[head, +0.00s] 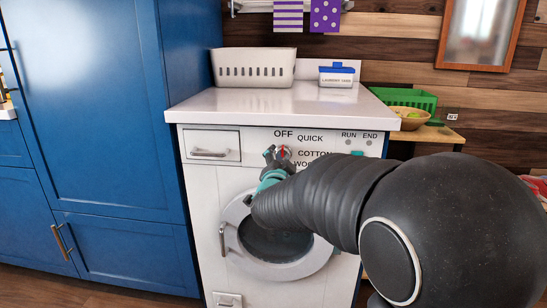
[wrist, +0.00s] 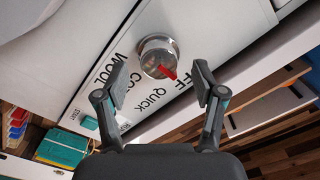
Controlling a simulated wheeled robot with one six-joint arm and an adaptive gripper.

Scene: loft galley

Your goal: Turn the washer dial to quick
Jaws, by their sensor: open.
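The washer (head: 205,170) is white with a round door. Its dial (wrist: 155,52) is a silver round knob with a red pointer (wrist: 167,72); in the wrist view the pointer is aimed toward the partly hidden OFF label. The QUICK label (wrist: 153,99) is beside it, and it also shows in the head view (head: 310,138). My gripper (wrist: 159,80) is open, its two fingertips apart on either side of the pointer's line, with the knob just ahead of them. No contact is visible. In the head view my gripper (head: 275,158) covers most of the dial.
A teal button (wrist: 90,122) is on the panel. The washer's top (head: 270,100) holds a white basket (head: 253,68) and a blue-lidded tub (head: 336,76). A blue cabinet (head: 105,110) stands at left. A green crate (head: 405,98) is on the right.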

